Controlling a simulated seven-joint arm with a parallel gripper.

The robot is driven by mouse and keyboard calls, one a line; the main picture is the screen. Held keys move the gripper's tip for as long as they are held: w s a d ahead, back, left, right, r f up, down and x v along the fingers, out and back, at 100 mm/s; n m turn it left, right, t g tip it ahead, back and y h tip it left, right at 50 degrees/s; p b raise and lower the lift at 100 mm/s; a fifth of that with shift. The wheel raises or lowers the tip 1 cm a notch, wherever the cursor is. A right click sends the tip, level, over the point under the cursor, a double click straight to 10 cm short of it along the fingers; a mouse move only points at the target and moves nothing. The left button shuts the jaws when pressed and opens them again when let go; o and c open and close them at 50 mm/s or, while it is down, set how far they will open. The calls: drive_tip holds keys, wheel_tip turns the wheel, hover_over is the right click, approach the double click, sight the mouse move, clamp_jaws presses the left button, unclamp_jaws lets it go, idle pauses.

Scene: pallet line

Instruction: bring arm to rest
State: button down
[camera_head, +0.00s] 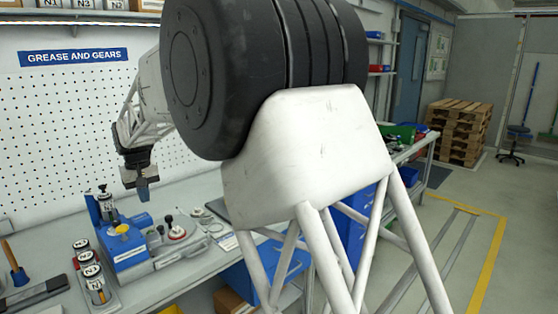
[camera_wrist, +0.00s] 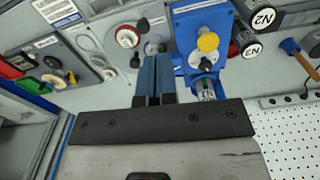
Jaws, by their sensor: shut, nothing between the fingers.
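My gripper (camera_head: 142,192) hangs pointing down above the workbench at the left in the head view, held by my white arm. Its blue fingers are shut and empty. In the wrist view the closed fingers (camera_wrist: 155,58) point toward the bench. A blue fixture (camera_head: 128,246) with a yellow knob stands on the bench below and a little left of the gripper. It also shows in the wrist view (camera_wrist: 200,20), beside the fingers. My large black joint and white arm link hide much of the middle of the head view.
The workbench (camera_head: 190,268) carries several labelled canisters (camera_head: 92,272), a grey unit with a red knob (camera_head: 176,234) and a blue-tipped tool (camera_head: 18,272). A white pegboard (camera_head: 60,130) stands behind. Stacked pallets (camera_head: 457,128) stand at the far right, beyond open floor.

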drive_tip(key=s+d+r+m, duration=0.15)
drive_tip(key=s+d, duration=0.35)
drive_tip(key=d, duration=0.8)
drive_tip(key=s+d+r+m+t, duration=0.1)
drive_tip(key=s+d+r, duration=0.25)
drive_tip(key=d, duration=0.95)
drive_tip(key=s+d+r+m, duration=0.2)
drive_tip(key=s+d, duration=0.3)
drive_tip(key=d, duration=0.7)
drive_tip(key=s+d+f+m, duration=0.2)
drive_tip(key=s+d+f, duration=0.2)
drive_tip(key=s+d, duration=0.6)
drive_tip(key=s+d+f+m+t, duration=0.1)
drive_tip(key=s+d+f, duration=0.4)
drive_tip(key=s+d, duration=0.5)
drive_tip(key=s, duration=0.7)
drive_tip(key=shift+s+d+m, duration=0.25)
drive_tip(key=shift+m, duration=0.1)
